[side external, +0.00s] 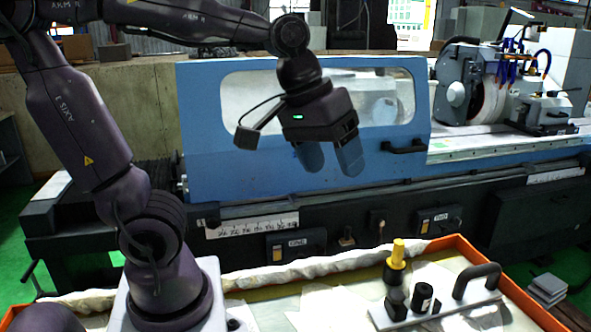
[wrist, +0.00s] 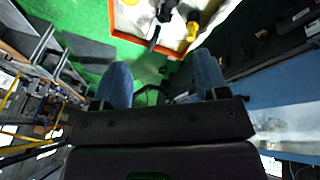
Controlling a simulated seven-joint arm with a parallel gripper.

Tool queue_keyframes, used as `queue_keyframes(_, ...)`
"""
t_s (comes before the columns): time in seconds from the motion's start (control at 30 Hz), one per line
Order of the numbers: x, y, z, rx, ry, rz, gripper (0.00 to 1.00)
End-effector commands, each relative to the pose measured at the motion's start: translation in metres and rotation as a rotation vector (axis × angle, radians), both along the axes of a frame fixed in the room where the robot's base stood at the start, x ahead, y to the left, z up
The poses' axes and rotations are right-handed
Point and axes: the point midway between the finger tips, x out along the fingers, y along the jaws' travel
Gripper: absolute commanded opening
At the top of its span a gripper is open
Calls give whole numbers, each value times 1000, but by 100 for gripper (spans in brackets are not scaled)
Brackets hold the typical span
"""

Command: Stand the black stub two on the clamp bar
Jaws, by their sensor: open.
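The clamp bar (side external: 455,312) is a pale flat plate with a black arched handle, lying in the orange-rimmed tray at lower right. A short black stub (side external: 422,298) with a pale mark on top stands upright at the bar; another dark piece (side external: 395,304) is left of it. I cannot read which is stub two. A yellow stepped piece (side external: 397,254) with a dark lower part stands just behind; it also shows in the wrist view (wrist: 192,31). My gripper (side external: 331,160) is open and empty, high above and left of them. Its blue fingers (wrist: 162,82) are apart in the wrist view.
The orange tray rim (side external: 455,240) surrounds crumpled pale sheeting. The blue grinder door (side external: 225,130) stands close behind my gripper, with a black handle (side external: 404,147). Plates labelled ONE (side external: 297,243) and TWO (side external: 440,218) are on its front. Grey blocks (side external: 547,288) lie outside the tray.

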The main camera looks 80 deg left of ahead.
Motion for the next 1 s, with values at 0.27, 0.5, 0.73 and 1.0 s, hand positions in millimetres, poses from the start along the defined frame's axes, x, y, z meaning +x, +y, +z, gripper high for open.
queue_keyframes(0.27,-48,-2,-11,279,-157,-407,67)
queue_keyframes(0.5,-51,-2,-13,307,-166,-446,67)
queue_keyframes(0.73,-51,-2,-13,304,-165,-444,67)
queue_keyframes(1.0,-51,-2,-13,304,-165,-443,67)
